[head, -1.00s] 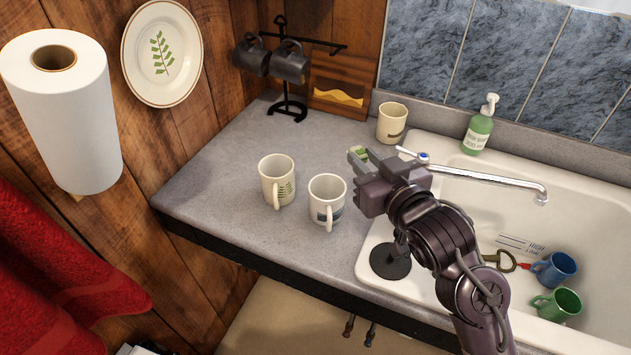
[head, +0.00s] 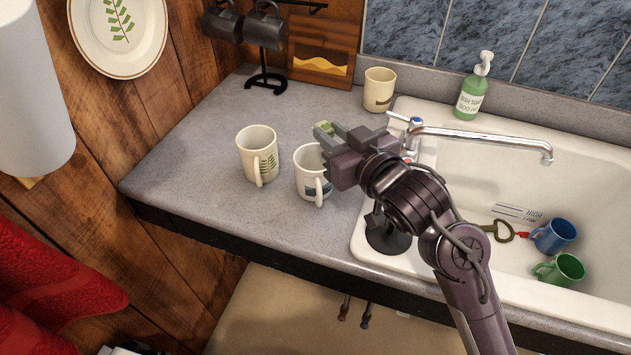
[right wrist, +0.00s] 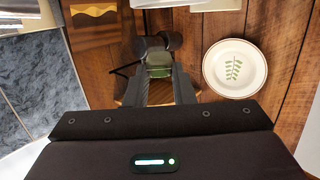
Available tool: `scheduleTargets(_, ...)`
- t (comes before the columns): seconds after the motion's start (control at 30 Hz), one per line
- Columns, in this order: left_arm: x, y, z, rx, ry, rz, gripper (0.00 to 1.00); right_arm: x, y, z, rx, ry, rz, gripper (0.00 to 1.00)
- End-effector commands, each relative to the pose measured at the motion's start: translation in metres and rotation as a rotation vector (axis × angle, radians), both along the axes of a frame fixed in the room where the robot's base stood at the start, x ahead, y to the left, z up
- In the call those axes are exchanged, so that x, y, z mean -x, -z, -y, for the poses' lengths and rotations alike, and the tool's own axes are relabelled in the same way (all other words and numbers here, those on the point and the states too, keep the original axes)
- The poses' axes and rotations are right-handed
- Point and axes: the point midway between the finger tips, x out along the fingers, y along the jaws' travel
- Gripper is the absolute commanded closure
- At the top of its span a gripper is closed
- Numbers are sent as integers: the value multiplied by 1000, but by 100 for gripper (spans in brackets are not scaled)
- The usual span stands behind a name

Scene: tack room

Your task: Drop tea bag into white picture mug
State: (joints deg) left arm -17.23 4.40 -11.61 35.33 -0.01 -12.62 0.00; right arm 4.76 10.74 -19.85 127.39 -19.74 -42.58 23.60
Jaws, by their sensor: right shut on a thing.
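My right gripper (head: 327,137) is shut on a small green tea bag (head: 323,128), which shows between the fingertips in the right wrist view (right wrist: 158,63). The gripper appears above the right rim of a white mug with a dark picture band (head: 309,183), covering part of that mug; its exact height is hard to tell. A white mug with a green fern picture (head: 257,158) stands upright to the left. Another cream mug with a dark mark (head: 379,91) stands farther back by the sink. My left gripper is out of view.
The sink (head: 470,180) on the right holds a blue mug (head: 553,236), a green mug (head: 560,270) and a bottle opener. The faucet (head: 480,137) and soap bottle (head: 472,90) stand behind.

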Motion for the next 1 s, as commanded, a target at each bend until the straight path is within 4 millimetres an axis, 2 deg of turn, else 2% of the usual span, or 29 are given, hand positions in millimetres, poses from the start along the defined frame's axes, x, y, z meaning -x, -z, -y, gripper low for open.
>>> scheduleTargets(0.2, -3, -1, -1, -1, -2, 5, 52, 0, -1, 0, -1, 0, 1, 98)
scheduleTargets(0.23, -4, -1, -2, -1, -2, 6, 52, 0, -1, 0, -1, 0, 1, 76)
scheduleTargets(0.4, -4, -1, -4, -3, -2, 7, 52, 0, -1, 0, 0, 1, 1, 54)
scheduleTargets(0.43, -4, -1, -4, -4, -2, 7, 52, 0, -1, 0, -1, 0, 1, 52)
scheduleTargets(0.77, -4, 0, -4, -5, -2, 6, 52, 4, 0, 3, 0, 1, 0, 52)
scheduleTargets(1.0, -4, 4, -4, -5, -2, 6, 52, 36, -5, 24, 3, 3, 0, 52)
